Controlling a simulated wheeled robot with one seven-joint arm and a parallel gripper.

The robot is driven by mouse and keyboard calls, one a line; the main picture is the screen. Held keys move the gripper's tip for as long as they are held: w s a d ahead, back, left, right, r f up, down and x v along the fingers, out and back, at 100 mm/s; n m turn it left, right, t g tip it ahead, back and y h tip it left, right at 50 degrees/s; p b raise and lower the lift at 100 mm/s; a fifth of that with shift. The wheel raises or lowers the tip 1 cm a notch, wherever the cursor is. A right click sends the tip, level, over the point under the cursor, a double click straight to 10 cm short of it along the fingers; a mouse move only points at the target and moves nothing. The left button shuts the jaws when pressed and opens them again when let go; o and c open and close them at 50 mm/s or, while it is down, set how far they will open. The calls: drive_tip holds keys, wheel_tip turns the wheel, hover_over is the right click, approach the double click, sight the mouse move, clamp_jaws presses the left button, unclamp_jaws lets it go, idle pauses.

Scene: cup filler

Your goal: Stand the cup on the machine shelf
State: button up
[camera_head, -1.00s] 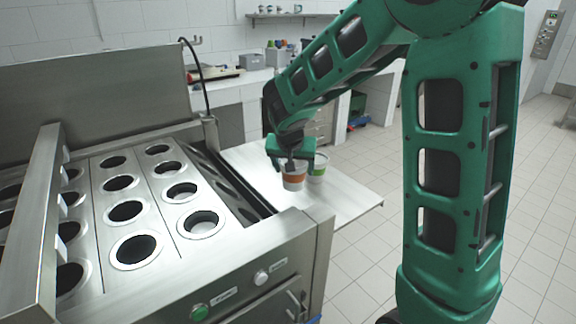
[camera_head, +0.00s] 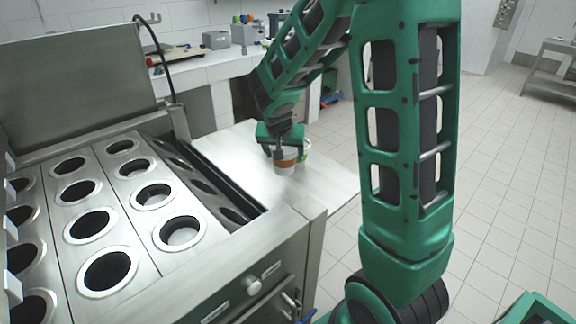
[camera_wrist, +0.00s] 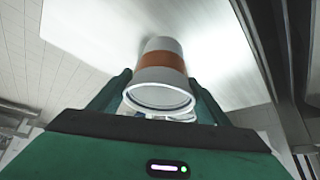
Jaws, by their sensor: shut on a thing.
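A white cup with an orange-brown band (camera_head: 285,166) is between the fingers of my gripper (camera_head: 284,150). In the wrist view, my gripper (camera_wrist: 160,100) is shut on this cup (camera_wrist: 160,62), with its round rim toward the camera. The cup is over the flat steel shelf (camera_head: 326,186) at the machine's right side; I cannot tell whether its base touches the shelf. It looks about upright in the head view.
The steel machine (camera_head: 120,205) with rows of round holes fills the left, its raised lid (camera_head: 70,85) behind. A black hose (camera_head: 168,65) rises near the shelf's back. The shelf's left and front parts are bare. A back counter (camera_head: 200,75) holds small items.

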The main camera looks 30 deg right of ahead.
sight(292, 165)
drive_tip(key=d+f, duration=0.1)
drive_tip(key=d, duration=0.2)
drive_tip(key=shift+f, duration=2.35)
drive_tip(key=shift+f, duration=0.1)
drive_tip(key=o, duration=1.1)
